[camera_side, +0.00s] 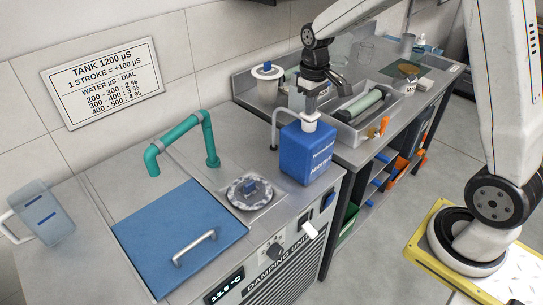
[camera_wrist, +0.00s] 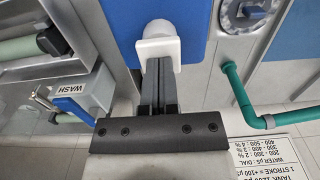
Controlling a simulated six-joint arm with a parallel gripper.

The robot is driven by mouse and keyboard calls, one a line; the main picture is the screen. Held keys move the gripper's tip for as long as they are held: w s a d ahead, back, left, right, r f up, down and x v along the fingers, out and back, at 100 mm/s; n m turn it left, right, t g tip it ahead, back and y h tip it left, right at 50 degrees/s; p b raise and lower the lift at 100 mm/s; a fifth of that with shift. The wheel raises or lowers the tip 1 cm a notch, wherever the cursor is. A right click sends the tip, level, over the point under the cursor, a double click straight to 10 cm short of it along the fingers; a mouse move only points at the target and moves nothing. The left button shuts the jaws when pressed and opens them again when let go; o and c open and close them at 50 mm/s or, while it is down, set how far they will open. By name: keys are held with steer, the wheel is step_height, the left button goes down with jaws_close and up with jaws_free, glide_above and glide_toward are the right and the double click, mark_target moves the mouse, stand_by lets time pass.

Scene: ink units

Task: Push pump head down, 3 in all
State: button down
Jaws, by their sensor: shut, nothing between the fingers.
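A blue canister (camera_side: 306,160) with white lettering stands upright on the steel counter near its right edge. Its white pump head (camera_side: 309,125) sits on top. My gripper (camera_side: 311,113) points down with its fingers shut and empty, directly over the pump head. The fingertips look to be at or touching its top; the exact contact is hard to tell. In the wrist view, the shut fingers (camera_wrist: 155,70) reach to the white pump head (camera_wrist: 159,45), with the blue canister (camera_wrist: 192,20) behind. The pump stem is mostly hidden.
A grey curved tube (camera_side: 274,125) rises just left of the canister.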

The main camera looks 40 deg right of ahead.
steer(key=shift+r, duration=1.85)
steer(key=shift+f, duration=1.7)
steer(key=shift+r, duration=1.7)
steer(key=shift+f, duration=1.75)
stand_by(0.3)
steer(key=shift+r, duration=1.75)
